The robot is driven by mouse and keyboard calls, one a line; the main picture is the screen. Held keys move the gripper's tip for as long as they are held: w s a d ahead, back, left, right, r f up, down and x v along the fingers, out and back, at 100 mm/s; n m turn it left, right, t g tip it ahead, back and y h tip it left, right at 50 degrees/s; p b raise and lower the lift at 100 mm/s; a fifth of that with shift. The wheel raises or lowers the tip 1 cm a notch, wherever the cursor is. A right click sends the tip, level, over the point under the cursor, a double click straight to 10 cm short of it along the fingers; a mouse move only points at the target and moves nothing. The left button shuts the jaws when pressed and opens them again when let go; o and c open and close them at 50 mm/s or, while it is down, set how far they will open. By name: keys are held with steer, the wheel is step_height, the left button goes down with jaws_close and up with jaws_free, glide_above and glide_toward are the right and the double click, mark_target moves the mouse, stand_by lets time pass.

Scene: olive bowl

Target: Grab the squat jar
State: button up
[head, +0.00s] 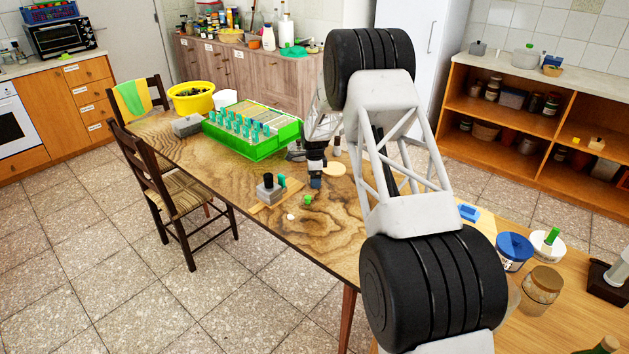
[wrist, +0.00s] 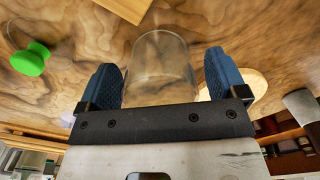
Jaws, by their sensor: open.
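A clear, see-through squat jar (wrist: 160,62) shows in the wrist view, between the two blue fingers of my gripper (wrist: 168,78). The fingers stand apart on either side of it, with a narrow gap at each side. I cannot tell whether either touches the glass. In the head view my gripper (head: 316,182) is low over the wooden table (head: 335,215). I cannot make out the clear jar there.
A green knob-like thing (head: 308,200) lies near my gripper, also at left in the wrist view (wrist: 30,60). A pale round disc (head: 333,169) is beside it. A green rack (head: 252,139) stands beyond.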

steer(key=shift+c, duration=0.3)
steer(key=c, duration=1.2)
